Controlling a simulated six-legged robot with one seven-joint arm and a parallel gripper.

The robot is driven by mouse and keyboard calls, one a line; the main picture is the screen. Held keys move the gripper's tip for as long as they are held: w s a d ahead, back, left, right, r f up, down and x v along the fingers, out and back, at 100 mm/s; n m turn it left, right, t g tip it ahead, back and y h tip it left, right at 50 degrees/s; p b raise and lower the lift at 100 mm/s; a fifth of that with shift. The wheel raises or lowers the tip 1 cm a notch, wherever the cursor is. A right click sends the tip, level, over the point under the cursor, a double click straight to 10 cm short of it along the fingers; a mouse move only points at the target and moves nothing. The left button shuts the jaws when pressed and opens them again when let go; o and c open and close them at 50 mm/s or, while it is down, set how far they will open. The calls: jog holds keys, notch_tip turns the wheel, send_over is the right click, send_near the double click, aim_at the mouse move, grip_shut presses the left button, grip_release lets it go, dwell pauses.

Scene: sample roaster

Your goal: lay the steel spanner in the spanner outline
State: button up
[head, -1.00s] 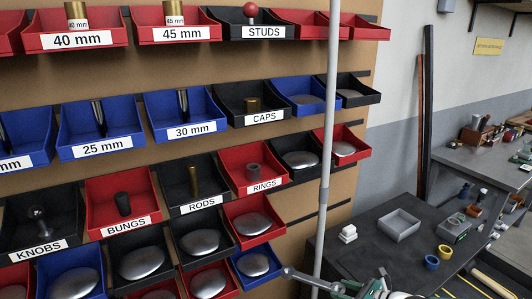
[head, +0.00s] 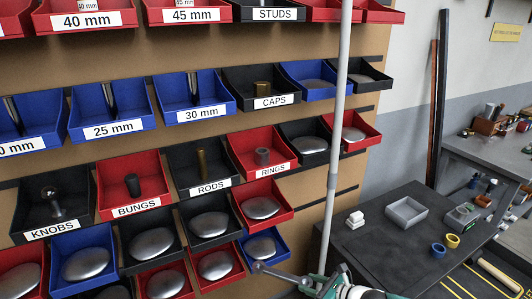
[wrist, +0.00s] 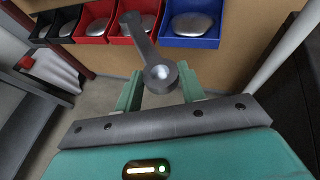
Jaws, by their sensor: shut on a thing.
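The steel spanner (wrist: 142,42) is a grey bar with a ring at each end. In the wrist view it sits between the two green fingers of my gripper (wrist: 160,74), its near ring at the fingertips and its shank pointing up and away. In the head view the spanner (head: 276,273) shows at the bottom edge, sticking out to the left of my gripper (head: 325,283), which is partly cut off. My gripper is shut on it, in the air in front of the bin rack. I cannot make out a spanner outline in either view.
A rack of labelled bins (head: 97,132) fills the left. A grey upright pole (head: 336,140) stands close to my gripper.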

jog(key=shift+w+a+f+m+t+h, duration=0.1)
jog(key=shift+w+f+m+t+h, duration=0.2)
jog(key=shift+f+m, duration=0.15)
jog(key=shift+w+f+m+t+h, duration=0.2)
jog(key=shift+f+m+t, duration=0.15)
jog(key=shift+f, duration=0.15)
jog(key=shift+w+f+m+t+h, duration=0.15)
jog(key=shift+w+m+t+h, duration=0.3)
jog(key=shift+w+m+h, duration=0.2)
jog(key=w+d+r+m+t+h, duration=0.2)
jog(key=w+r+m+h, duration=0.4)
jog(key=m+h, duration=0.15)
jog(key=s+f, duration=0.5)
jog(key=shift+f+n, duration=0.2)
jog(key=shift+n, duration=0.1)
jog(key=shift+s+a, duration=0.1)
